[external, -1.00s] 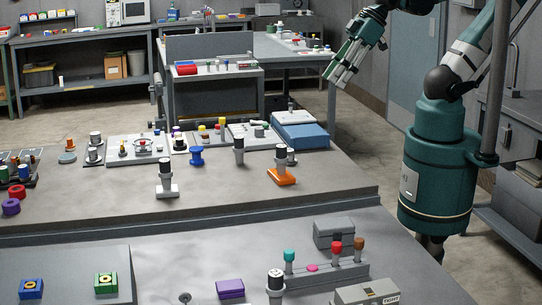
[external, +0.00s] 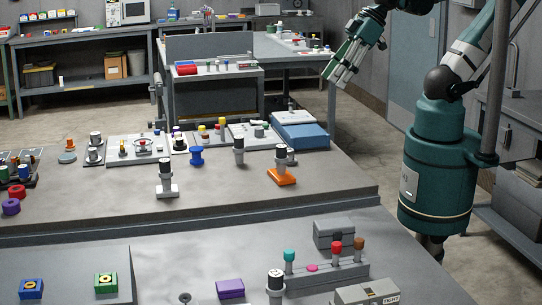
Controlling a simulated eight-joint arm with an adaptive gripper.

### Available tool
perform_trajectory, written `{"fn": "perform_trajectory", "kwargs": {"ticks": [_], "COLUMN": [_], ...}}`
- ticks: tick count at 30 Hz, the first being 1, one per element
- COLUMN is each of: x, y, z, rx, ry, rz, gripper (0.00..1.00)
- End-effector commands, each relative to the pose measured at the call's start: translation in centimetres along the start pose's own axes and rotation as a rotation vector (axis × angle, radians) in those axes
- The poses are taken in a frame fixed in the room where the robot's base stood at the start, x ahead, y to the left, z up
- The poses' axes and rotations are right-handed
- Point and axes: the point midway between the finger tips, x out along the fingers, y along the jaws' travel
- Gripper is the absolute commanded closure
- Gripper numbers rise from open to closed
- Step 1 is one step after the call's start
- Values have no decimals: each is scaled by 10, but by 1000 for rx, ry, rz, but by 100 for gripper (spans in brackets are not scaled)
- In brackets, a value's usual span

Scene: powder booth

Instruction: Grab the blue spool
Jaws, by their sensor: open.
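The blue spool (external: 196,156) stands upright on the grey raised table (external: 110,205), left of a grey post with a black top (external: 239,150). It has a wide top and base and a narrower waist. My gripper (external: 338,76) hangs at the upper right, beyond the far right corner of that table and well above and right of the spool. Its fingers point down and left, apart and empty. Nothing hides the spool.
A white-based post (external: 167,180) and an orange-based post (external: 282,168) stand near the spool. Behind it are pale trays (external: 138,158) of small parts and a blue box (external: 300,136). The table's front middle is clear.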

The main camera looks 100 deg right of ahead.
Motion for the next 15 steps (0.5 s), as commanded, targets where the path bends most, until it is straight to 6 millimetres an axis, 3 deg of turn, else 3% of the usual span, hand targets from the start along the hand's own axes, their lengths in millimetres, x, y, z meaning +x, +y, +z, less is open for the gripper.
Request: {"fn": "perform_trajectory", "kwargs": {"ticks": [15], "x": [23], "y": [16], "z": [-48], "rx": [109], "ry": [-46], "rz": [44], "gripper": [52]}}
